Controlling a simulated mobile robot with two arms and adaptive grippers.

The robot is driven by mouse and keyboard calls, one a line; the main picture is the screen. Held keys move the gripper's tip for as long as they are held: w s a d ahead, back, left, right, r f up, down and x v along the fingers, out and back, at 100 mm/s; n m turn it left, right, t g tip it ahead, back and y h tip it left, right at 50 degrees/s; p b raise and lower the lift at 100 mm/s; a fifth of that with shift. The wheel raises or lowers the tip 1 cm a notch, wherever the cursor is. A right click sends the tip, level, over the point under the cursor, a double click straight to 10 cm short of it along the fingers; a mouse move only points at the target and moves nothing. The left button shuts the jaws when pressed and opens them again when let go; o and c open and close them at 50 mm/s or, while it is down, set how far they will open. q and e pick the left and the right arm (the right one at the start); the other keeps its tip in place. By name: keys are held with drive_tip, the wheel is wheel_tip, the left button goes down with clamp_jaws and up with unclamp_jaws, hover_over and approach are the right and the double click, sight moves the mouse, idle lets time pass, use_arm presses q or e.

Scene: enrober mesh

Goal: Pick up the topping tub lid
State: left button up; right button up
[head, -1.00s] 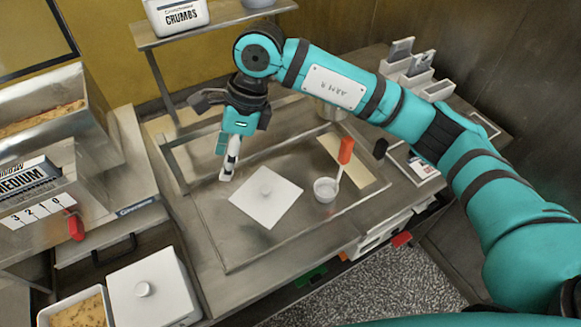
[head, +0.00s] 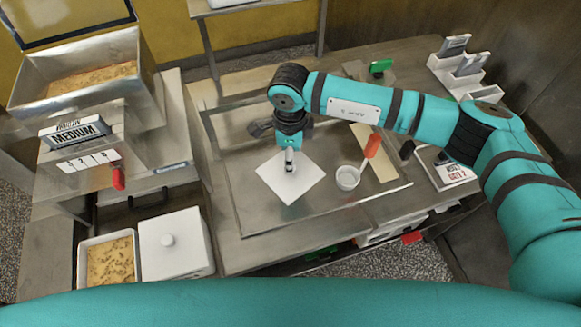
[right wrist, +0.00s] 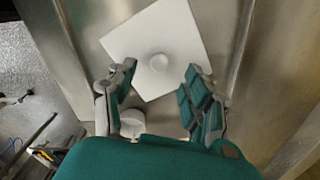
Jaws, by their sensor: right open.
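The topping tub lid, a flat white square with a round knob, lies on the steel work surface in the head view (head: 290,190). It also shows in the right wrist view (right wrist: 175,30), its knob (right wrist: 159,62) seen between the fingers. My right gripper (head: 289,165) points down over the middle of the lid and hides its knob in the head view. In the right wrist view the fingers of this gripper (right wrist: 157,75) are spread on either side of the knob, with nothing held. Whether they touch the lid cannot be told. My left gripper is not in view.
A small white cup (head: 347,178) with a red-handled tool (head: 371,146) stands right of the lid. An open tub of crumbs (head: 108,262) and a white lidded tub (head: 175,244) sit at lower left. A machine with a MEDIUM sign (head: 75,132) stands at left.

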sight(289, 188)
drive_tip(key=shift+f, duration=0.2)
wheel_tip(289, 188, down, 4)
drive_tip(key=p, duration=0.3)
drive_tip(key=shift+f, duration=0.55)
drive_tip(key=shift+c, duration=0.6)
clamp_jaws()
